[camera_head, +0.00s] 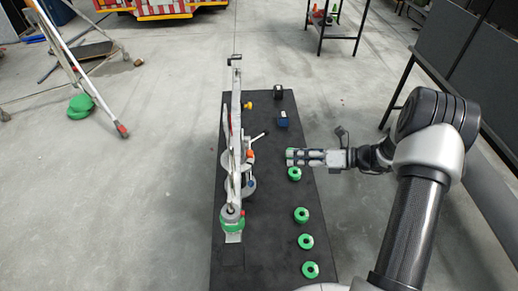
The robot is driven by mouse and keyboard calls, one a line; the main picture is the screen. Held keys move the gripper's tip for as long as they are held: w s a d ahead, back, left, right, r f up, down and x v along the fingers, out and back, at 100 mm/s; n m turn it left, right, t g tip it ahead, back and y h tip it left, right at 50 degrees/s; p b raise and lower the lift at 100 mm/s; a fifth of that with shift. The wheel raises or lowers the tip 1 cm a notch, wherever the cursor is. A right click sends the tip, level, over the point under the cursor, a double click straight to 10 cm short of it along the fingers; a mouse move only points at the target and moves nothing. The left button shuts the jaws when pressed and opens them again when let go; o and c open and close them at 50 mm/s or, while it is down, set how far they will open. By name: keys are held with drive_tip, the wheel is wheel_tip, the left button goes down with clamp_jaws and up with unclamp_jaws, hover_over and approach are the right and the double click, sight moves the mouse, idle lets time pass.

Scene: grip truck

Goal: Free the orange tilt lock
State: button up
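A tall metal apparatus (235,110) stands on the black table, left of its middle. A small orange part (250,154), which looks like the tilt lock, sits on its right side at mid-height. My gripper (289,157) points left at about the height of the orange part in the picture. It is to the right of the orange part and apart from it. Its two fingers lie close together, and their gap is too small to judge. Nothing shows between them.
Several green rings (302,215) line the right side of the black table (265,260), one just below my gripper. A ladder (75,65) stands at the left. Floor around the table is mostly clear.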

drive_tip(key=w+a+f, duration=0.2)
drive_tip(key=a, duration=0.2)
drive_tip(key=w+a+f+m+b, duration=0.1)
drive_tip(key=w+a+f, duration=0.1)
drive_tip(key=a, duration=0.3)
drive_tip(key=w+a+f+t+b, duration=0.1)
drive_tip(key=w+a+f, duration=0.2)
drive_tip(key=a, duration=0.2)
drive_tip(key=shift+w+m, duration=0.25)
drive_tip(key=shift+m, duration=0.15)
drive_tip(key=shift+c, duration=0.3)
drive_tip(key=shift+r, duration=0.1)
clamp_jaws()
